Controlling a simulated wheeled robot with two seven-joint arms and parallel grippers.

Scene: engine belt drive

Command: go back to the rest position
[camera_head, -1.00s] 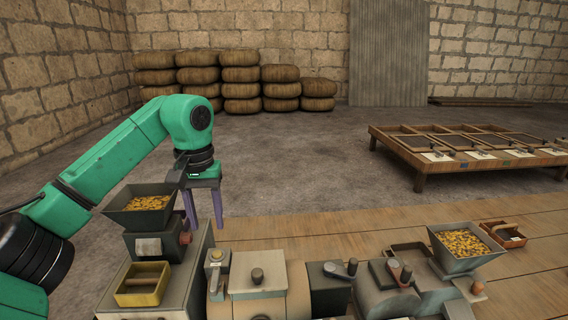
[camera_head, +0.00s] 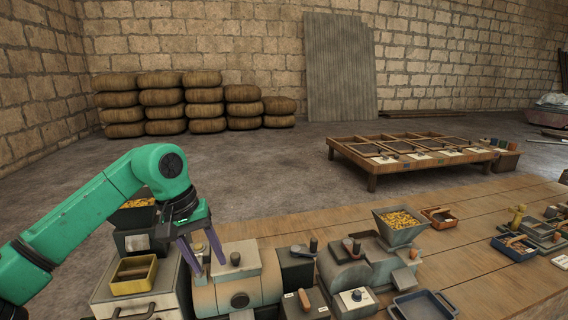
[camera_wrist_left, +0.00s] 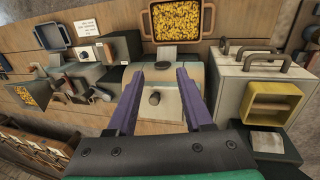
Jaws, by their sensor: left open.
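My left gripper (camera_head: 208,256) hangs from the green arm with its two purple fingers apart and nothing between them. In the head view it is just right of the left hopper and beside the cream machine housing (camera_head: 240,288) with a black knob on its lid. In the left wrist view the open fingers (camera_wrist_left: 160,74) point toward that housing (camera_wrist_left: 172,110), with its dark knob (camera_wrist_left: 154,98) showing between them. Whether the fingertips touch the housing cannot be told. My right gripper is not in view.
The left hopper (camera_head: 138,215) with yellow pieces and a yellow tray (camera_head: 133,275) stand close by my arm. A second hopper (camera_head: 400,232), a blue tray (camera_head: 424,305) and small trays lie to the right. A low wooden table (camera_head: 372,168) stands behind. The floor between is clear.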

